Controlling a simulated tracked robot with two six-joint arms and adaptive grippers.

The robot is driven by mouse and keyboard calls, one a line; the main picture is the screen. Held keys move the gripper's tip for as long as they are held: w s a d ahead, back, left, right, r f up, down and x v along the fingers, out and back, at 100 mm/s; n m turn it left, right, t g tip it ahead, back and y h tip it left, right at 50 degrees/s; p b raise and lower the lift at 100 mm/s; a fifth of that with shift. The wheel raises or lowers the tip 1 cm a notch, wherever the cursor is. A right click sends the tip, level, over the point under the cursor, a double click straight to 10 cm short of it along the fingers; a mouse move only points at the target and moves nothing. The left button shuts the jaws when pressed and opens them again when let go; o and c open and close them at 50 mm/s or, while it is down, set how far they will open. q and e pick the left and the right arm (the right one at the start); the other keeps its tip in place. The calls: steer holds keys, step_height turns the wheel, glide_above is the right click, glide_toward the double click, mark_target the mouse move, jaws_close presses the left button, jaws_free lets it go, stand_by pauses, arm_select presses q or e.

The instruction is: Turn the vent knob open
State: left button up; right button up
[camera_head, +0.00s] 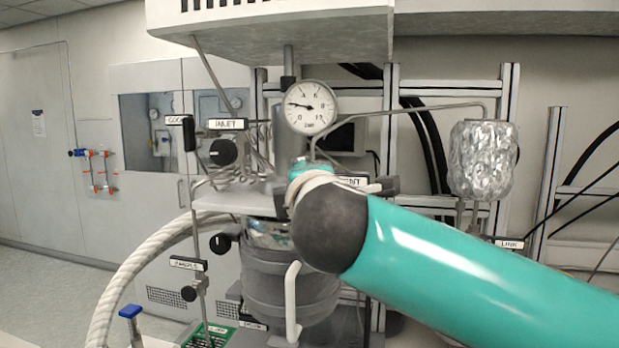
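My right arm reaches in from the right, and its dark, rounded wrist covers the middle of the reactor. My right gripper (335,185) is mostly hidden behind this wrist. Only dark parts of it show at the left and right, so whether it is open or shut cannot be told. A partly covered label (352,180), which seems to read VENT, shows just above the wrist. The vent knob itself cannot be made out and may be hidden behind my gripper. The reactor (265,285) is a grey vessel below its top plate. My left gripper is not in view.
A round pressure gauge (305,107) stands above the gripper. A black inlet knob (223,152) sits to the left under its INLET label (228,124). A foil-wrapped vessel (481,159) hangs at the right. Thin metal tubes run around the reactor top.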

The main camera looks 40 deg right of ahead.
steer(key=shift+w+a+f, duration=0.1)
steer(key=shift+a+f, duration=0.1)
steer(key=shift+f, duration=0.15)
steer(key=o, duration=1.2)
steer(key=shift+r, duration=0.15)
steer(key=shift+c, duration=0.2)
steer(key=shift+r, duration=0.1)
steer(key=v, duration=0.8)
